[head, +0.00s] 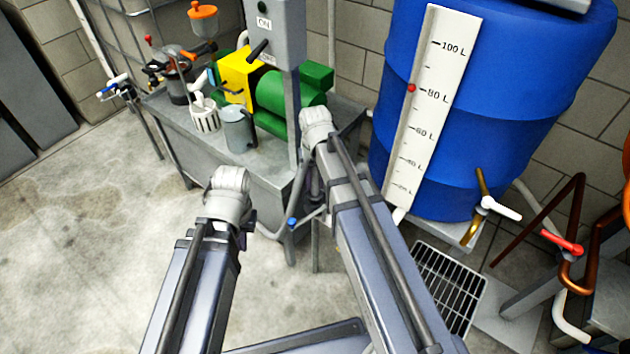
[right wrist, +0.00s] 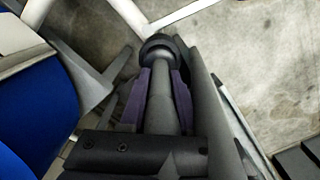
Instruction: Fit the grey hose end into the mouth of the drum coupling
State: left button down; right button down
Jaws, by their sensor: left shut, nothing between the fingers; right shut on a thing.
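My right gripper (right wrist: 160,85) is shut on the grey hose end (right wrist: 162,108), which lies between two purple finger pads in the right wrist view. A dark round rim (right wrist: 160,47) sits at its far tip; I cannot tell whether it belongs to the hose end or the coupling. In the head view my right arm hides most of that gripper. My left gripper (head: 246,230) is shut and empty, mostly hidden by its wrist, left of the right arm. The blue drum (head: 510,110) stands at the right with a brass outlet (head: 472,232). I cannot clearly make out the coupling's mouth.
A metal bench (head: 262,170) carries a green motor (head: 290,95), a yellow guard (head: 239,78) and a grey cup (head: 239,132). A floor grate (head: 448,290) lies below the drum. A red-handled valve (head: 562,243) is at the right. The floor at the left is clear.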

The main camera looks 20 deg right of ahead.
aim_at(315, 172)
jog(key=shift+f+b, duration=0.6)
jog(key=shift+f, duration=0.1)
jog(key=c, duration=0.6)
grip_release()
jog(key=shift+r, duration=0.1)
jog(key=shift+o, duration=0.2)
notch_tip(315, 172, up, 8)
jog(key=p, duration=0.8)
